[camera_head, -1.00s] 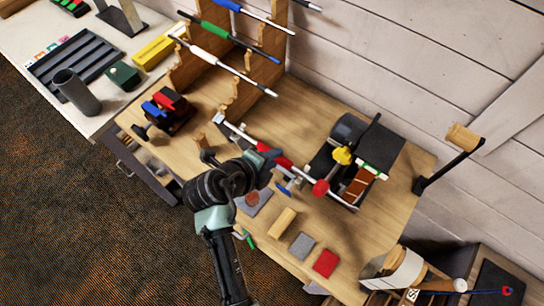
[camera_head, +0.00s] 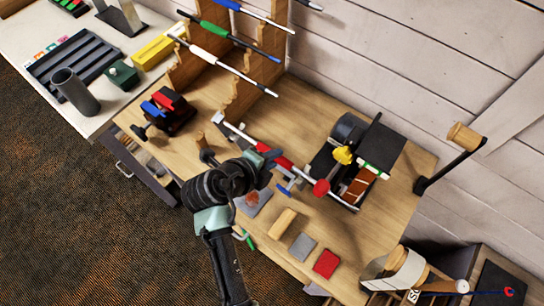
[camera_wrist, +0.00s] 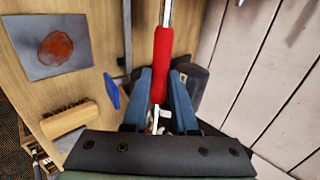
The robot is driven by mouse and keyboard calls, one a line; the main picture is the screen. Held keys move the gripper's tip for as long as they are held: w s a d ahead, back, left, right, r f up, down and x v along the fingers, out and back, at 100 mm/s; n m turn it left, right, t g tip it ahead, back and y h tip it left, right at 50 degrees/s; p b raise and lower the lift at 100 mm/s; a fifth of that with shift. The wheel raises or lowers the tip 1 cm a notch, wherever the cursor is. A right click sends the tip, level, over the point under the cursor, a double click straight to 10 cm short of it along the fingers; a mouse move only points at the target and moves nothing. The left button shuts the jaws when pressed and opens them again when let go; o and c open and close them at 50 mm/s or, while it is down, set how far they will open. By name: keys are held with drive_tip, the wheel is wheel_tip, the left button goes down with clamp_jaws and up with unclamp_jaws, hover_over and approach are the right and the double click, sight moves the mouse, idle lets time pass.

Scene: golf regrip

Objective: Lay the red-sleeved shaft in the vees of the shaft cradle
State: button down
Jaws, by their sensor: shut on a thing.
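The red-sleeved shaft slants across the bench in the head view, its red sleeve (camera_head: 284,163) just beside my gripper (camera_head: 270,158). In the wrist view the red sleeve (camera_wrist: 162,62) passes between the blue fingers of my gripper (camera_wrist: 160,88), which is shut on it. The shaft's upper-left end lies close to the foot of the notched wooden rack; its lower-right end reaches towards the dark bench device. I cannot pick out the shaft cradle surely, nor tell whether the shaft touches any vees.
The notched wooden rack (camera_head: 270,42) holds several shafts with coloured grips. A dark device with a yellow knob (camera_head: 342,155) and a red knob (camera_head: 321,187) stands to the right.

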drive_tip(key=shift+w+a+b, duration=0.55)
drive_tip(key=shift+a+b, duration=0.25)
drive_tip(key=shift+b, duration=0.35)
idle(1.9)
drive_tip(key=c, duration=0.6)
unclamp_jaws()
drive_tip(key=b+v, duration=0.2)
drive_tip(key=v, duration=1.1)
drive_tip(key=shift+d+b, duration=0.1)
drive_tip(key=shift+b, duration=0.3)
